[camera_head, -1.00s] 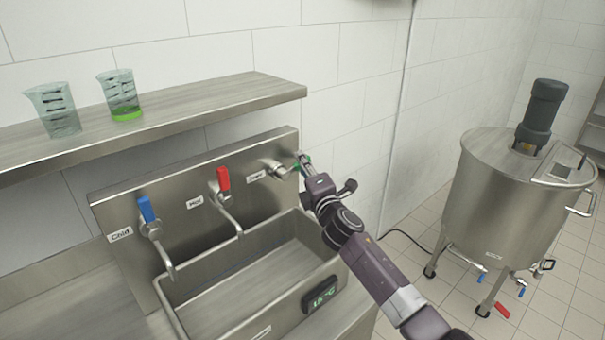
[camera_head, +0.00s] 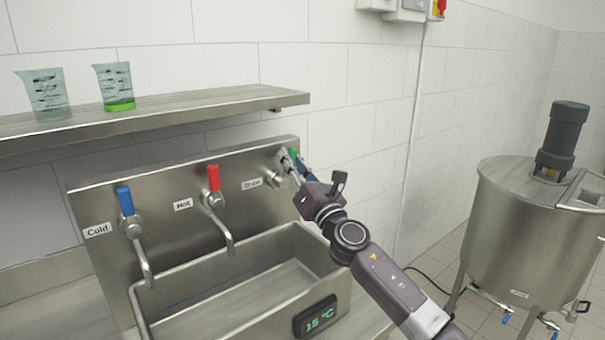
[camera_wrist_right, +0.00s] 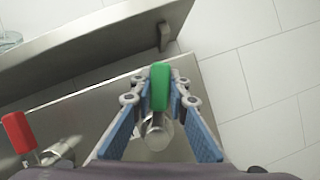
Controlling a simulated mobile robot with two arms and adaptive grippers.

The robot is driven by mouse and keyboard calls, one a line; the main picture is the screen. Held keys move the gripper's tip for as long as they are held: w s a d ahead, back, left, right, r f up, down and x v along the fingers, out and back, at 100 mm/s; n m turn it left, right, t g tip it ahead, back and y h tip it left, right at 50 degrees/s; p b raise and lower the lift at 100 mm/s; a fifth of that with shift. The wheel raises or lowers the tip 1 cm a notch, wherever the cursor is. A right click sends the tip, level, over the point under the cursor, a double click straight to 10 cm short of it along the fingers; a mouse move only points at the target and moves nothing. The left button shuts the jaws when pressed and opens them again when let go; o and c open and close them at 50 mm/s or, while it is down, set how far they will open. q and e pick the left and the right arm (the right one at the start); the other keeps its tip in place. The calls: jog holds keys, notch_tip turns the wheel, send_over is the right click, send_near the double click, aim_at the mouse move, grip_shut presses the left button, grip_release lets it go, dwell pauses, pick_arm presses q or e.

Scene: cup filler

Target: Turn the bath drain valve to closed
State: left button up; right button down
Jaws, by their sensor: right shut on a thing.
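The drain valve (camera_head: 277,178) is at the right end of the steel tap panel, beside a label that reads as drain. Its green handle (camera_head: 293,155) points up and is partly hidden by my fingers. My right gripper (camera_head: 294,163) is shut on this handle, reaching in from the lower right. In the right wrist view, the green handle (camera_wrist_right: 160,86) sits between the blue-padded fingers, with the round metal valve body (camera_wrist_right: 157,132) below it. The steel bath (camera_head: 240,295) is below the panel. My left gripper is not in view.
The blue cold handle (camera_head: 125,201) and red hot handle (camera_head: 214,178) stand upright to the left. A shelf (camera_head: 200,106) with two beakers, one holding green liquid, runs above. The bath's display (camera_head: 316,317) reads 15 °C. A steel tank (camera_head: 530,230) stands at the right.

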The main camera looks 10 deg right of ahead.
jog(key=n+y+b, duration=0.1)
jog(key=n, duration=0.1)
jog(key=a+n+y+b, duration=0.1)
jog(key=n, duration=0.1)
jog(key=shift+s+a+g, duration=0.2)
jog(key=shift+s+g, duration=0.2)
jog(key=shift+s+a+n+g+y+b, duration=0.1)
jog(key=shift+a+n+g+y+b, duration=0.2)
jog(key=shift+n, duration=0.35)
jog(key=shift+s+a+n+y+b, duration=0.1)
jog(key=shift+n+y+b, duration=0.25)
jog(key=shift+n, duration=0.3)
jog(key=c, duration=1.8)
grip_release()
jog(key=shift+r, duration=0.15)
jog(key=shift+c, duration=0.2)
jog(key=v, duration=1.2)
